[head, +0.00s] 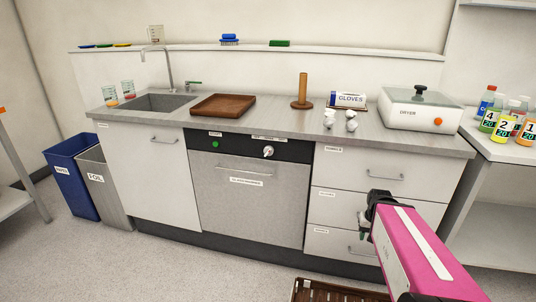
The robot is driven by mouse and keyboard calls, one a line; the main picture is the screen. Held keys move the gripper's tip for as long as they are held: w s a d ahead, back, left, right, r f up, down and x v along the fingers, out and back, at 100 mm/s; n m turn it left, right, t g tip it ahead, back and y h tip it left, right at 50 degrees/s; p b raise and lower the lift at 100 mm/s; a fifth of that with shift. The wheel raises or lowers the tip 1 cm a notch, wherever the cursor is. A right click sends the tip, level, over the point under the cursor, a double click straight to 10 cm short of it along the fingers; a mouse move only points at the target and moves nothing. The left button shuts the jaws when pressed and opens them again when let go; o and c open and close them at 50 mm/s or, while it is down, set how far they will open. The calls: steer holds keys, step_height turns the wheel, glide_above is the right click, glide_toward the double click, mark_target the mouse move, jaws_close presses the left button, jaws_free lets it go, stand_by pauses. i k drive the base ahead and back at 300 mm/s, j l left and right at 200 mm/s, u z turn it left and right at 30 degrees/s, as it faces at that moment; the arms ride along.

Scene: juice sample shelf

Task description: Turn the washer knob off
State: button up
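The washer (248,200) is built in under the counter, with a grey front and its door closed. Its black control panel (235,147) runs along the top, with a green button (215,144) at the left. The pale washer knob (268,152) sits at the panel's right part; its exact setting is too small to read. My gripper (363,228) is in front of the drawers, below and to the right of the knob and well apart from it. Its fingers are small and dark, and I cannot tell whether they are open. My pink arm reaches in from the bottom right.
Drawers (335,190) with handles stand right of the washer. The counter above holds a brown tray (222,106), a wooden post (302,90), a gloves box (347,100) and a dryer (422,110). A dark crate (310,291) lies on the floor. Floor before the washer is clear.

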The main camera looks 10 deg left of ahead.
mark_target(269, 150)
steer(key=u, duration=0.85)
steer(key=i+l+u, duration=0.1)
steer(key=u, duration=0.25)
steer(key=i+l+u, duration=0.1)
steer(key=l+u, duration=0.35)
steer(key=u, duration=0.25)
steer(key=i, duration=0.05)
